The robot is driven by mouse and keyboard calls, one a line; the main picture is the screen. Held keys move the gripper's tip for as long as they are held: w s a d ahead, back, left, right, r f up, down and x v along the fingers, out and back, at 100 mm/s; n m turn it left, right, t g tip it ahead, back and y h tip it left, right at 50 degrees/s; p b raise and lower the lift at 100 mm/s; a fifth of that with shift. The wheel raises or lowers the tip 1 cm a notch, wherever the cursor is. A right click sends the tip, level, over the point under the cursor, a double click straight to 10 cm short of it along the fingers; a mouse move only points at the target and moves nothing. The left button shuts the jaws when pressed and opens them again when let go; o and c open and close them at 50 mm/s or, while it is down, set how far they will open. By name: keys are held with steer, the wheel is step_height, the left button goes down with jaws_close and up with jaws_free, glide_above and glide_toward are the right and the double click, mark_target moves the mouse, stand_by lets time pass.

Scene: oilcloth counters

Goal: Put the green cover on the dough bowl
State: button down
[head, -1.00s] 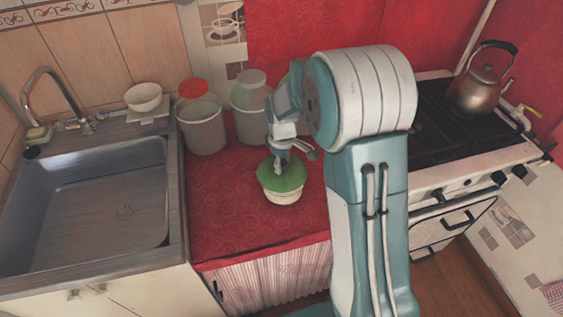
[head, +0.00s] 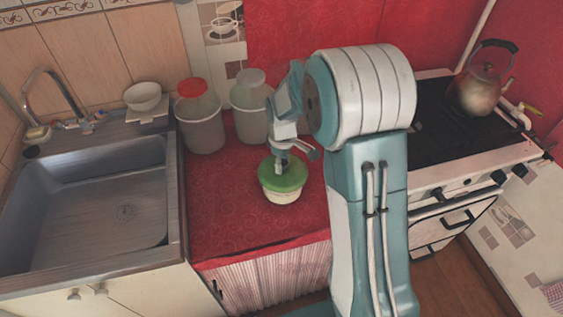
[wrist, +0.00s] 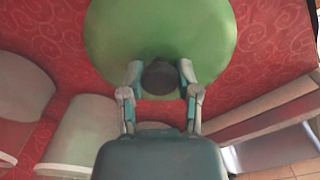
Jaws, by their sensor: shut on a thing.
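The green cover (head: 287,181) is a round disc that lies over the top of the cream dough bowl (head: 282,197) on the red counter. It looks about level and centred; in the head view I cannot tell whether a thin gap remains under the rim. My gripper (head: 281,161) reaches down from above and is shut on the cover's dark knob (wrist: 160,78). In the wrist view the green cover (wrist: 160,30) fills the top middle, with a finger on each side of the knob. The bowl is hidden beneath the cover there.
A container with a red lid (head: 201,122) and a pale-lidded one (head: 250,108) stand behind on the counter. The sink (head: 90,200) is at left, with a small white bowl (head: 142,97) behind it. The stove with a kettle (head: 480,85) is at right. Red counter (head: 222,215) left of the bowl is clear.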

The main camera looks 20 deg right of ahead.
steer(key=shift+c, duration=1.2)
jaws_free()
steer(key=shift+r, duration=0.1)
steer(key=shift+r, duration=2.95)
